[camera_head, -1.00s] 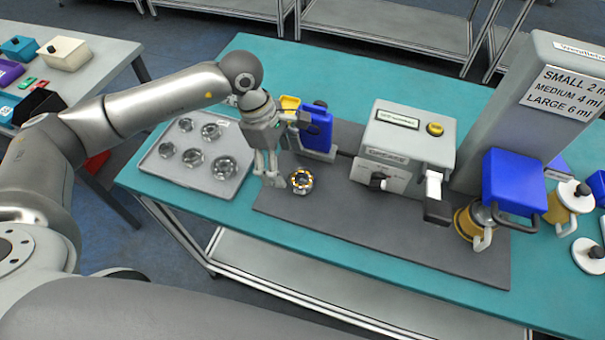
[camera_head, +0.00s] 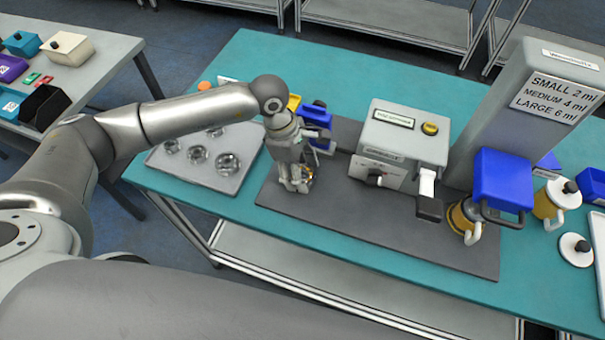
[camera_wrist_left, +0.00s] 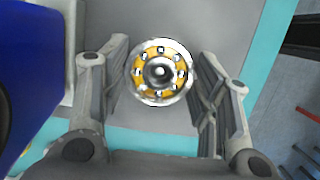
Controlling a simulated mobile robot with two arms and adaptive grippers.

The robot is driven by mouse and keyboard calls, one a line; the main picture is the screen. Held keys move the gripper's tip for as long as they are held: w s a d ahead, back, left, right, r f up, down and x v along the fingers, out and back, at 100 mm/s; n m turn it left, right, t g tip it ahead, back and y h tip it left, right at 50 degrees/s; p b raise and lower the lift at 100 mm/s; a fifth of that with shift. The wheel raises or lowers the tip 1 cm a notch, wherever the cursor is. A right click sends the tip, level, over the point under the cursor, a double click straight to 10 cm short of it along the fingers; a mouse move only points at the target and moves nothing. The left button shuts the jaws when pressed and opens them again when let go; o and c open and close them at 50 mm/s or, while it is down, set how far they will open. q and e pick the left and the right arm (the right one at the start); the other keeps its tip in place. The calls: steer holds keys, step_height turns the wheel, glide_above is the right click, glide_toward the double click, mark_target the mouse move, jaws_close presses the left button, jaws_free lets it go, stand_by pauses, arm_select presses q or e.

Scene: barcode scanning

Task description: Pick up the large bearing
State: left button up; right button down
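The large bearing is a steel ring with a yellow cage and silver rollers. It shows whole in the left wrist view (camera_wrist_left: 161,71), between the two fingers of my left gripper (camera_wrist_left: 164,58). The fingers stand apart on either side of it, with narrow gaps that look clear of its rim. In the head view my left gripper (camera_head: 296,184) points down over the dark mat, and only a little yellow of the bearing (camera_head: 309,173) shows beside the fingers. My right gripper is not in view.
A grey tray (camera_head: 222,182) with several bearings lies left of the gripper. A blue device (camera_head: 317,118) stands close behind it. The grease machine (camera_head: 403,135) is to the right on the dark mat (camera_head: 350,225). The mat's front part is clear.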

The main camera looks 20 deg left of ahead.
arm_select(q)
steer(key=c, duration=0.6)
steer(key=shift+r, duration=0.15)
